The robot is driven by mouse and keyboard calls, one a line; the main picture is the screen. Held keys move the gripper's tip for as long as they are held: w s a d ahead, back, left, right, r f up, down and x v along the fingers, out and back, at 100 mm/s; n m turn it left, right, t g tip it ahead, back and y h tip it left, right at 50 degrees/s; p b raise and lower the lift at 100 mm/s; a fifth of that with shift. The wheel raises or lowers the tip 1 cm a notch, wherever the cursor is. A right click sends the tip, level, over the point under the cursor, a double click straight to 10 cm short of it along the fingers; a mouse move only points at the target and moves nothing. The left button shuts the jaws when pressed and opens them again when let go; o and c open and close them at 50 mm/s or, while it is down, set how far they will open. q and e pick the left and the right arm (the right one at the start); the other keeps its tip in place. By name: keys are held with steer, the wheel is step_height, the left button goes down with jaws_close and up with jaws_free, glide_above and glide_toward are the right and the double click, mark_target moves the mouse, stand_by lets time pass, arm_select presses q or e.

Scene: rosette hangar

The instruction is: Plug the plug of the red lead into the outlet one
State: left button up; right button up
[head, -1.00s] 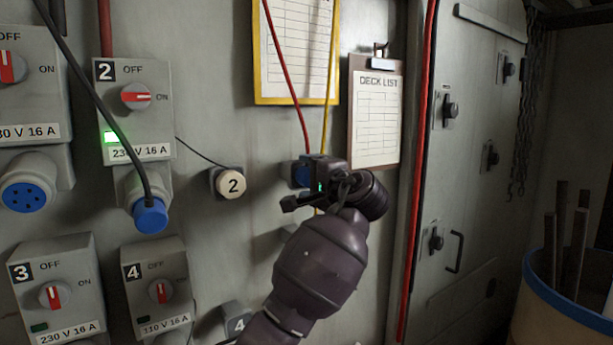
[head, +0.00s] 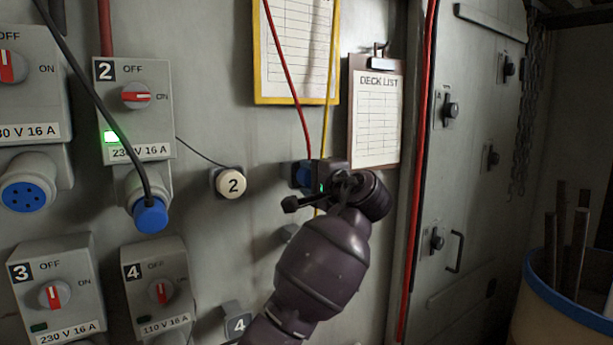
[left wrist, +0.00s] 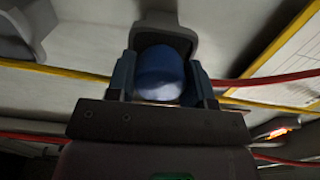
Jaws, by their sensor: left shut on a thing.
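The red lead (head: 287,75) hangs down the wall and ends at a blue plug (head: 302,174), partly hidden by my left gripper (head: 313,180). In the left wrist view the blue plug (left wrist: 160,74) sits between the two fingers of my left gripper (left wrist: 162,85), which is shut on it. A grey holder (left wrist: 166,25) on the wall is right behind the plug. At the head view's left edge is an outlet box with an empty blue socket (head: 24,195); its number is out of frame. My right gripper is not in view.
Outlet two (head: 134,110) has a black lead's blue plug (head: 150,215) in it and a lit green lamp. Outlets three (head: 55,290) and four (head: 160,285) are below. A yellow lead (head: 328,120) hangs beside the red one.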

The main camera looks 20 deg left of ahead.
arm_select(q)
steer(key=shift+v, duration=2.8)
